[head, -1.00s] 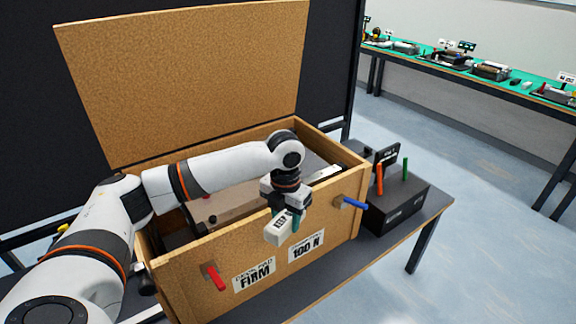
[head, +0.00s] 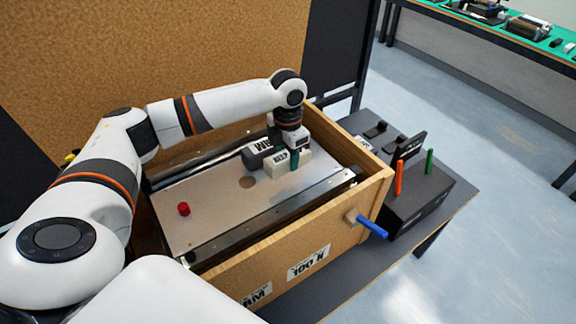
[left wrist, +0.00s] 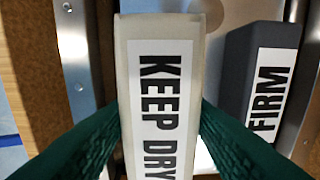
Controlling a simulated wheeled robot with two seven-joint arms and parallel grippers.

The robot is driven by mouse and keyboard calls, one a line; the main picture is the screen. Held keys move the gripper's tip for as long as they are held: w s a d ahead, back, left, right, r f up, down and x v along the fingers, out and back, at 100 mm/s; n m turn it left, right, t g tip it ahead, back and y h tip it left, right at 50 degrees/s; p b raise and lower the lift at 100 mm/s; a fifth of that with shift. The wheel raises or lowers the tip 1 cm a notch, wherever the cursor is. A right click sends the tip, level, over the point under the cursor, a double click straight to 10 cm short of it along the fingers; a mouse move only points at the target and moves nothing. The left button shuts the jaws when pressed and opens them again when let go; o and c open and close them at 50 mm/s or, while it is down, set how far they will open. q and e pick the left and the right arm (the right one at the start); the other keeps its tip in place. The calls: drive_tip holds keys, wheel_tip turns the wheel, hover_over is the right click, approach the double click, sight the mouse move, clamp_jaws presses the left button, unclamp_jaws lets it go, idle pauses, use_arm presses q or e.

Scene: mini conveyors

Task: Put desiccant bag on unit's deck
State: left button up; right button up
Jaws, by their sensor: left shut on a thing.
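The desiccant bag (head: 280,163) is a small white block. Its label reads KEEP DRY in the left wrist view (left wrist: 158,100). My left gripper (head: 294,158) is shut on it, with green fingers on both sides (left wrist: 160,125). The unit's deck (head: 225,205) is a flat grey plate inside the open wooden crate. The bag is over the deck's far right part; I cannot tell whether it touches. A dark grey block labelled FIRM (left wrist: 262,80) is beside the bag, and also shows in the head view (head: 257,153). My right gripper is not in view.
The wooden crate (head: 345,238) has raised walls around the deck and an upright lid (head: 170,60) behind. A red knob (head: 183,209) stands on the deck's left. A black box with orange and green posts (head: 425,195) stands to the right. The left deck is mostly clear.

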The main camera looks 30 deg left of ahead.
sight(287, 180)
use_arm(q)
drive_tip(key=shift+s+f, duration=0.1)
drive_tip(key=shift+f, duration=0.9)
drive_tip(key=f, duration=0.2)
drive_tip(key=f+p, duration=0.1)
drive_tip(key=f, duration=0.1)
drive_tip(key=shift+w+a, duration=0.15)
drive_tip(key=shift+w, duration=0.05)
drive_tip(key=shift+f, duration=0.2)
drive_tip(key=o, duration=1)
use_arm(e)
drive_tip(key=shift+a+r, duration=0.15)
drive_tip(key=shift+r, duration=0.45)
use_arm(q)
drive_tip(key=shift+r, duration=0.1)
